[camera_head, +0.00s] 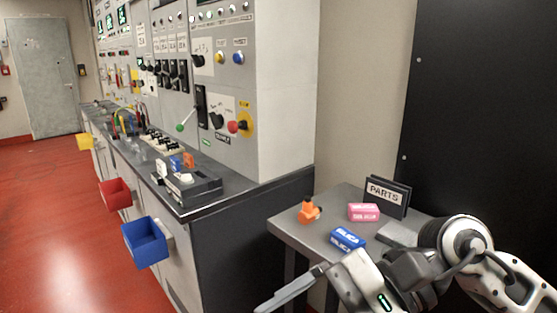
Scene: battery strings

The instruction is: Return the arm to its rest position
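My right arm (466,244) comes in from the right side, in front of the small grey table (290,222). Its gripper (283,292) points to the lower left, over the floor in front of the table. One long grey finger shows clearly. The other finger cannot be made out, so I cannot tell how far the gripper is open. No object shows at the visible finger. My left arm and gripper are not in view.
The small table holds an orange part (309,211), a blue box (347,239), a pink box (364,212) and a PARTS sign (387,195). Blue (145,243), red (116,194) and yellow (84,142) bins hang on the console (215,207). Red floor (45,240) is clear at left.

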